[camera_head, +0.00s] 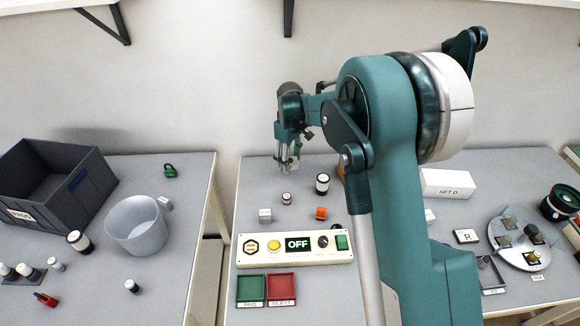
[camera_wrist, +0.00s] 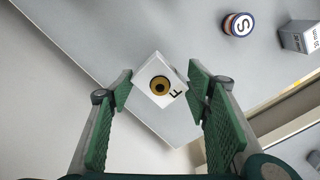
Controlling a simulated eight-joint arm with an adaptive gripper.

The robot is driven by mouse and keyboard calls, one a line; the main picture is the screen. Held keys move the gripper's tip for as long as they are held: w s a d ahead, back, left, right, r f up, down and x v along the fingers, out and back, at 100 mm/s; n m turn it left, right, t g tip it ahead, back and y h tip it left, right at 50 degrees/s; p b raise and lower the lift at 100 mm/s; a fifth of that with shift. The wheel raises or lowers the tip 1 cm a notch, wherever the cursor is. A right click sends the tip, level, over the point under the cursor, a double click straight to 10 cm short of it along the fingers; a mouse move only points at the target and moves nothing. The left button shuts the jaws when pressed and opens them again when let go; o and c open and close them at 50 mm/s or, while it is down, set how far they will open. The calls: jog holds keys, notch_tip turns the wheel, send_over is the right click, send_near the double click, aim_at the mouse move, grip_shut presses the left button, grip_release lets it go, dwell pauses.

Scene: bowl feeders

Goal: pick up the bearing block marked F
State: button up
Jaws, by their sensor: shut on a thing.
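The bearing block marked F (camera_wrist: 147,88) is a pale block with a brass-coloured ring around a dark hole and a black letter F on its face. In the wrist view it sits between the green pads of my gripper (camera_wrist: 160,90), which is shut on it. The block looks rotated, with a corner toward the top of the picture. In the head view my gripper (camera_head: 286,160) is over the back left part of the middle table, and the block is small and mostly hidden by the fingers. I cannot tell how high it is above the table.
A round part marked S (camera_wrist: 238,24) and a grey block (camera_wrist: 299,36) lie to the right in the wrist view. In the head view, an OFF panel (camera_head: 262,258), green tray (camera_head: 251,291) and red tray (camera_head: 282,289) stand in front. A dark crate (camera_head: 92,190) is far left.

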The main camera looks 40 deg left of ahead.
aim_at(290, 159)
jog(key=shift+r, duration=2.35)
